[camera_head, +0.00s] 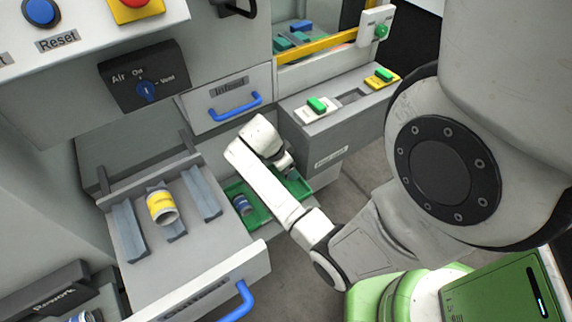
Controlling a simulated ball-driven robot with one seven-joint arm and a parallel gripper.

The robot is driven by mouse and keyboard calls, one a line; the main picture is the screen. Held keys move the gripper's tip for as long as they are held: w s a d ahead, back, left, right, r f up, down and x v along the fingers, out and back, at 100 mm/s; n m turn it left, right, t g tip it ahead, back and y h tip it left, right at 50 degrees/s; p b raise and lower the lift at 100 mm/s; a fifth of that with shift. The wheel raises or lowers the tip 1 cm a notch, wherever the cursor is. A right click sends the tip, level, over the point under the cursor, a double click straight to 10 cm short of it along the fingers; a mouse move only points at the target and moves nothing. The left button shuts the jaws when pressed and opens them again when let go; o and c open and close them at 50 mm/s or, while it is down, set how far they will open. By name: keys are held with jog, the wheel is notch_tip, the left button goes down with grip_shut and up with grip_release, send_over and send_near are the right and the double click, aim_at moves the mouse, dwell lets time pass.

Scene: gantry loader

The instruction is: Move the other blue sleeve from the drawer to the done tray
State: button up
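The open drawer (215,256) has three grey cradles. A yellow sleeve with pale ends (161,207) lies in the middle cradle; the left cradle (129,232) and right cradle (202,194) are empty. I see no blue sleeve in this drawer. A green tray (262,217) stands right of the drawer, partly hidden by my arm; no label on it shows. A blue sleeve (242,204) lies in its left part. My gripper (288,170) points down over the tray's right part. Its fingers are small and partly hidden, so I cannot tell whether they are open or hold anything.
A grey Rework holder (52,287) at the lower left has a blue-and-pale part (84,317) at the frame edge. A closed drawer (228,98) with a blue handle is behind my gripper. A grey box (340,117) with green buttons stands right of it.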

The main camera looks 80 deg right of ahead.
jog(key=shift+f+b, duration=1.75)
jog(key=shift+f, duration=0.95)
jog(key=o, duration=1.3)
jog(key=shift+c, duration=0.2)
jog(key=v, duration=1)
jog(key=shift+a+r+p, duration=0.15)
jog(key=shift+r+p, duration=0.2)
jog(key=shift+p, duration=0.1)
jog(key=shift+w, duration=0.1)
